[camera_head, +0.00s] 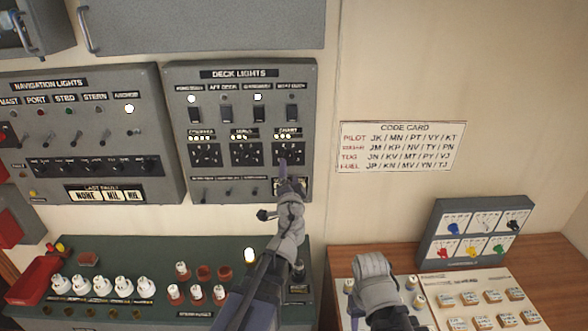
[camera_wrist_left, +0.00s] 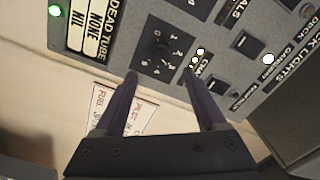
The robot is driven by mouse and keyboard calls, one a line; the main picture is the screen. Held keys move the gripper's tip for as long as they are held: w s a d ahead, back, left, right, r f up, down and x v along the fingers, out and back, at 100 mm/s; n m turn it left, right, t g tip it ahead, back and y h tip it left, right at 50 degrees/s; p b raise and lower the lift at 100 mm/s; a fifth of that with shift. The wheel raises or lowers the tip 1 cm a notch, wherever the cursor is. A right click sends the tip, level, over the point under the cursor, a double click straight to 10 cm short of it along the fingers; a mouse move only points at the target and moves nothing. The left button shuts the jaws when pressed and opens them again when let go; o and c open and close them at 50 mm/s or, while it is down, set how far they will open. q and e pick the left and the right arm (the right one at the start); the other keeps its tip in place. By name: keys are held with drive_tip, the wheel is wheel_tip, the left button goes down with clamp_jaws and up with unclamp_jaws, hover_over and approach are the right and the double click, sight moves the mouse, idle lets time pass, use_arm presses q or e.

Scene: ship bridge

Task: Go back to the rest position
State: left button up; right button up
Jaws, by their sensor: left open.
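My left gripper (camera_head: 284,168) is in front of the deck lights panel (camera_head: 182,130), at its lower right. In the left wrist view, the left gripper (camera_wrist_left: 160,75) is open, with its two fingers apart and nothing between them. The rightmost rotary dial (camera_head: 289,150) is just above the fingertips in the head view. That dial (camera_wrist_left: 162,46) lies beyond the fingertips in the wrist view; I cannot tell whether they touch it. My right arm's grey wrist (camera_head: 375,283) is low at the right; its fingers cannot be seen.
The navigation lights panel (camera_head: 150,100) is at the left. A green console (camera_head: 45,312) with white and red knobs is below. A code card (camera_head: 402,147) hangs on the wall. A brown desk (camera_head: 545,262) carries a key box (camera_head: 430,247) and a board of labelled tiles (camera_head: 470,285).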

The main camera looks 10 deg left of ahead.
use_arm(q)
drive_tip(key=s+d+f+n+g+b, duration=0.1)
drive_tip(key=s+f+n+g+b, duration=0.2)
drive_tip(key=f, duration=0.5)
drive_tip(key=s+d+f+n+g+y+b, duration=0.1)
drive_tip(key=s+f+g+b, duration=0.35)
drive_tip(key=f, duration=0.45)
drive_tip(key=s+d+f+n+g+b, duration=0.1)
drive_tip(key=s+f+n+g+b, duration=0.2)
drive_tip(key=s+f, duration=0.35)
drive_tip(key=s+d+f+m+g+h+b, duration=0.2)
drive_tip(key=s+d+f+g+h+b, duration=0.2)
drive_tip(key=s+d+f+g, duration=0.3)
drive_tip(key=s+d+f, duration=0.4)
drive_tip(key=s+f, duration=0.2)
drive_tip(key=s, duration=0.1)
drive_tip(key=shift+s+d+f+h+b, duration=0.25)
drive_tip(key=shift+f+h+b, duration=0.05)
drive_tip(key=shift+h, duration=0.1)
